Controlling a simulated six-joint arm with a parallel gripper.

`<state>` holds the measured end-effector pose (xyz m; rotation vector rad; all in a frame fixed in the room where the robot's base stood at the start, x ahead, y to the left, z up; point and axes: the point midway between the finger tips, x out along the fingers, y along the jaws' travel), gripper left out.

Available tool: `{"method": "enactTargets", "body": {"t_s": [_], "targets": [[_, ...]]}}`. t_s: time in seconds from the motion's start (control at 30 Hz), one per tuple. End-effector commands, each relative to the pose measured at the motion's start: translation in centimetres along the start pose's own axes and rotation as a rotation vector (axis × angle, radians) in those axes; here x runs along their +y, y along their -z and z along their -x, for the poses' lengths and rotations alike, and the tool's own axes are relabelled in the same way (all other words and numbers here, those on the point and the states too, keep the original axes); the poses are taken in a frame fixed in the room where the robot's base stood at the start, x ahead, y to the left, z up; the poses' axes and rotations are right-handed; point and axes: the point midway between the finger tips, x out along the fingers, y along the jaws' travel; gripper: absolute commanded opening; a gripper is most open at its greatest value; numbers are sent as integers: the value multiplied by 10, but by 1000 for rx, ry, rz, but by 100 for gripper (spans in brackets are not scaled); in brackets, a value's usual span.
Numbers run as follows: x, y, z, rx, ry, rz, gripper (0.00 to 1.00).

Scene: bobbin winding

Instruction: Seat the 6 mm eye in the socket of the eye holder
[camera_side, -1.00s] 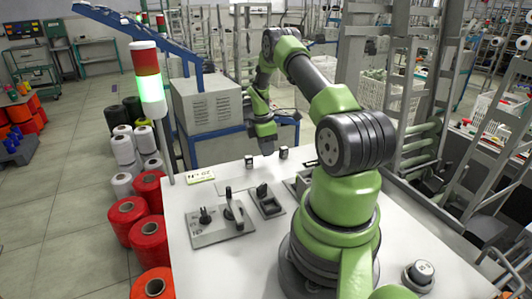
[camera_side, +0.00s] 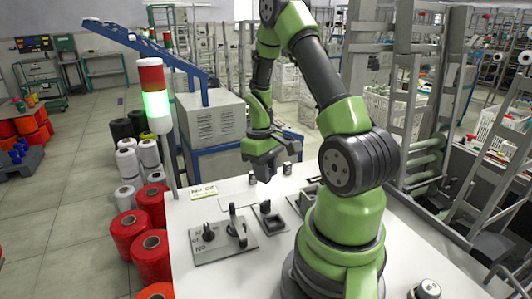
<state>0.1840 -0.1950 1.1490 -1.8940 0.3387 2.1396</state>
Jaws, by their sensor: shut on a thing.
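My gripper (camera_side: 265,176) is over the far part of the white table, pointing down. Its jaws are shut on a small piece, taken to be the 6 mm eye, which is too small and dark to make out at this distance. A small dark square block with an upright part (camera_side: 271,219) stands on the table, nearer the camera than my gripper. A grey plate (camera_side: 212,252) with a black knob and an upright lever (camera_side: 235,222) lies to its left. Which of these is the eye holder, and its socket, I cannot tell for sure.
A label card (camera_side: 203,191) lies at the table's left edge. A signal tower (camera_side: 155,100) shows green. Red spools (camera_side: 130,233) stand left of the table.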

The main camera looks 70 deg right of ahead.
Motion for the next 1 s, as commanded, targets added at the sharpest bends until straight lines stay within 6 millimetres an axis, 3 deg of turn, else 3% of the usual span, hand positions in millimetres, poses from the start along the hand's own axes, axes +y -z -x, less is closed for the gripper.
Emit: {"method": "enactTargets", "body": {"t_s": [0.2,0.37,1.0], "targets": [[-36,-44,-4,-3,45,-358,0],[-47,-59,-5,-3,60,-490,0],[-49,-57,-48,-3,69,-521,0]]}}
